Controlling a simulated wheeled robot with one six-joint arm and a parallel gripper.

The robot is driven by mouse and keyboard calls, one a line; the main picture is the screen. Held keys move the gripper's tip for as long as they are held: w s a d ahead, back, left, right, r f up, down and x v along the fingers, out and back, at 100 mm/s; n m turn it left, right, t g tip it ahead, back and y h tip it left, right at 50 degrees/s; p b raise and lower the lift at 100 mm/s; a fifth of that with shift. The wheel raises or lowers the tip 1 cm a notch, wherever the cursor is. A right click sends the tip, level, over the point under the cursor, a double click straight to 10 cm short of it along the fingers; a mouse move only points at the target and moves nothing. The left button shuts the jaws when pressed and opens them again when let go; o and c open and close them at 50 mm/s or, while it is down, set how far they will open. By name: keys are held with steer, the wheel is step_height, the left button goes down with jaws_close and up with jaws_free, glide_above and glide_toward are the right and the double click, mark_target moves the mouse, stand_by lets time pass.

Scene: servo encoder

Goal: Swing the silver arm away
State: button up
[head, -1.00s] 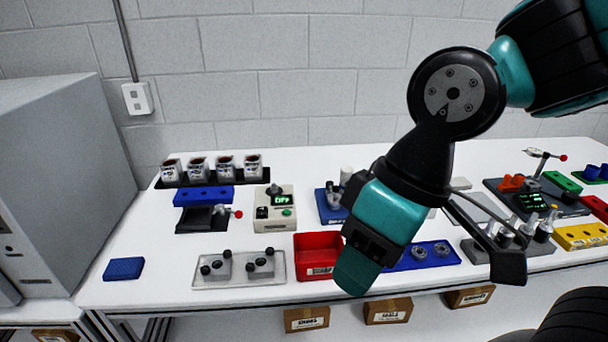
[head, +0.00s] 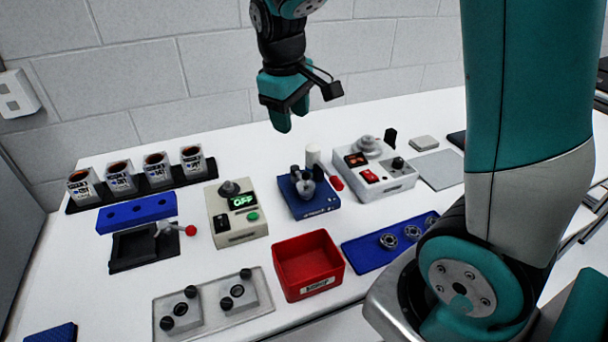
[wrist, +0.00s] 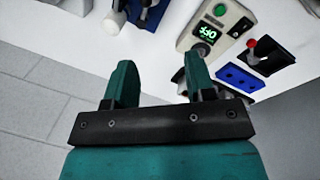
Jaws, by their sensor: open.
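A short silver arm with a red knob (head: 191,231) sits on a black fixture (head: 132,250) at the left of the table. The knob points right, toward the OFF box. The fixture also shows in the wrist view (wrist: 272,60), at the upper right, with its red knob. A blue fixture (head: 312,208) holds a grey metal part and has a red-tipped handle beside it; I cannot tell whether that handle is a silver arm. My gripper (head: 282,118) is raised above the back of the table, open, empty and apart from both fixtures. Its two fingers stand apart in the wrist view (wrist: 160,78).
A beige box reading OFF (head: 236,222) stands between the fixtures. A blue block (head: 137,213) and a rack of several cups (head: 140,190) lie behind the black fixture.

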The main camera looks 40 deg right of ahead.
steer(key=w+d, duration=0.1)
steer(key=d, duration=0.1)
steer(key=p, duration=0.2)
glide_toward(306, 172)
steer(key=f, duration=0.6)
steer(key=d+f, duration=0.1)
steer(key=f, duration=0.2)
steer(key=shift+w+d+f, duration=0.1)
steer(key=shift+w+f, duration=0.25)
steer(key=shift+c, duration=0.5)
jaws_close()
